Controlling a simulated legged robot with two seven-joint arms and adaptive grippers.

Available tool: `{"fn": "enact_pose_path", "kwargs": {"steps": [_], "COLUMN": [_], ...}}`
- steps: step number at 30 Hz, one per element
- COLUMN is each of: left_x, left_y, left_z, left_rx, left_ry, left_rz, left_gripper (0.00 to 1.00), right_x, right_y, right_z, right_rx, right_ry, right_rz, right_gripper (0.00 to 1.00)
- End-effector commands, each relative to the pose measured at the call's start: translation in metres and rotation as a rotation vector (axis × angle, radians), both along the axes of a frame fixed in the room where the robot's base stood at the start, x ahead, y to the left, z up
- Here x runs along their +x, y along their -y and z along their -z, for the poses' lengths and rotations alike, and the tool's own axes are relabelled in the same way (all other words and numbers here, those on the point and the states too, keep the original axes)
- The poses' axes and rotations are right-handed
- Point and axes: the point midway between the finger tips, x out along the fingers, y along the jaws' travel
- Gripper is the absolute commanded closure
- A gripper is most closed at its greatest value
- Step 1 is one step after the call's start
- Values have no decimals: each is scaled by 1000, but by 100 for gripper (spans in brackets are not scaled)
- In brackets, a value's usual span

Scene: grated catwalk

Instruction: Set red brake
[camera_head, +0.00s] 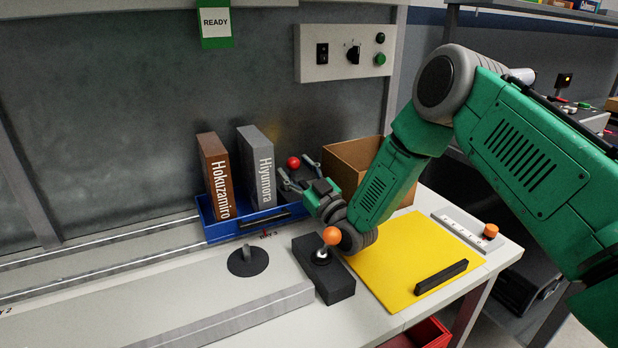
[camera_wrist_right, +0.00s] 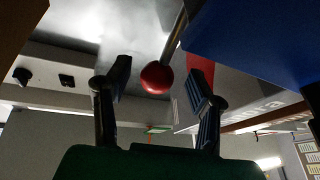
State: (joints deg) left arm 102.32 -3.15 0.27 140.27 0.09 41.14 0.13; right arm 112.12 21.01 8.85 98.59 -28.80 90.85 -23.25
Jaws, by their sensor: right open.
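The red ball knob (camera_head: 293,162) of a lever stands at the back of the bench, just right of the grey Hiyumora binder. In the right wrist view the red knob (camera_wrist_right: 157,78) sits on a metal rod, between the fingertips in the picture. My right gripper (camera_head: 298,174) reaches in from the right, its fingers spread around the knob's place in the picture. In the right wrist view the gripper (camera_wrist_right: 158,95) is open and holds nothing. I cannot tell how far the knob is from the fingertips. The lever's base is mostly hidden. My left gripper is not in view.
A blue tray (camera_head: 218,231) with brown (camera_head: 215,175) and grey (camera_head: 262,165) binders is left of my gripper. A cardboard box (camera_head: 350,158) is behind my wrist. An orange-knobbed lever (camera_head: 331,236) stands below my wrist in the picture. A yellow mat (camera_head: 400,270) lies right.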

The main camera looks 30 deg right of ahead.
Motion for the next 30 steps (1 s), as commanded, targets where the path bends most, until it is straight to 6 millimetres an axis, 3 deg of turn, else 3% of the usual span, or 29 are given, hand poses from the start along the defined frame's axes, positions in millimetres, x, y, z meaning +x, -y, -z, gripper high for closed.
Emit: {"fn": "enact_pose_path", "kwargs": {"steps": [15,21,30], "left_x": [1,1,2], "left_y": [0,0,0], "left_z": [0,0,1], "left_rx": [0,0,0], "left_ry": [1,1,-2], "left_rz": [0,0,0], "left_gripper": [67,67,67], "right_x": [-101,-120,-123], "right_y": [17,20,20], "right_z": [4,4,3], "right_rx": [2,-1,-1], "right_ry": [-5,-3,-2], "right_rz": [1,0,1], "right_gripper": [51,51,51]}}
